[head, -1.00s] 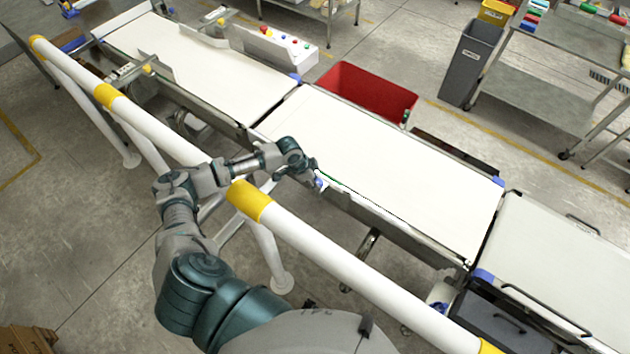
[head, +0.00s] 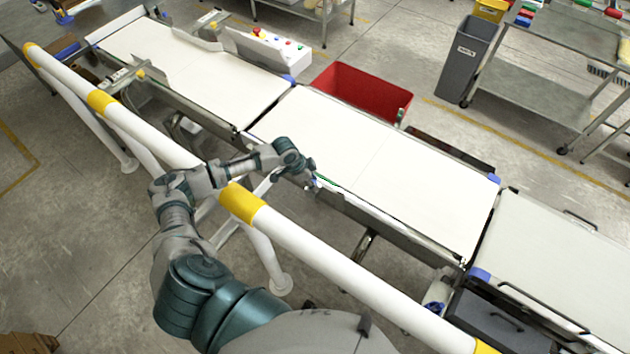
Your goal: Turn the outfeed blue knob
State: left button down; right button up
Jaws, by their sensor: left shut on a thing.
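My left arm reaches over the white and yellow rail to the near side of the middle white belt (head: 365,160). Its left gripper (head: 309,184) is small and dark in the head view, shut at the belt's near edge. A small bit of blue (head: 315,181) shows at the fingertips, seemingly the blue knob, mostly hidden by the gripper. Another blue part (head: 435,306) sits low at the near side, by the right-hand belt. I cannot tell from markings which one is the outfeed knob. My right gripper is not in view.
The rail (head: 330,265) runs between me and the belts, under my forearm. A red bin (head: 362,92) stands behind the middle belt. A white control box (head: 268,49) with coloured buttons stands behind the left belt. A grey bin (head: 466,60) and metal cart are far right.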

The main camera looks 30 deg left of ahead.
pick_arm(q)
jog(key=shift+s+a+f, duration=0.35)
jog(key=c, duration=0.8)
grip_release()
jog(key=shift+a+r, duration=0.1)
jog(key=shift+a, duration=0.1)
jog(key=shift+w+r, duration=0.1)
jog(key=shift+r, duration=0.15)
jog(key=v, duration=1.1)
jog(key=shift+a+r, duration=0.1)
jog(key=shift+a, duration=0.1)
